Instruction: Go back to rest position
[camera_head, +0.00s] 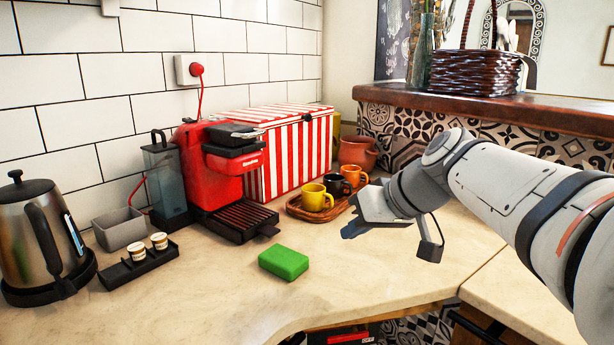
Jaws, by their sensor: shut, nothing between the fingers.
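My gripper (352,226) is at the end of my white and grey arm, which reaches in from the right. It is over the counter, just in front of and to the right of the wooden tray with cups. The fingers point to the lower left and look shut with nothing in them. The green sponge (284,262) lies on the counter to the left of the gripper, apart from it.
A wooden tray (297,208) holds yellow, black and orange cups close behind my gripper. A red coffee machine (222,175), a striped box (300,150) and a kettle (30,230) stand left. A raised ledge (500,110) runs behind my arm.

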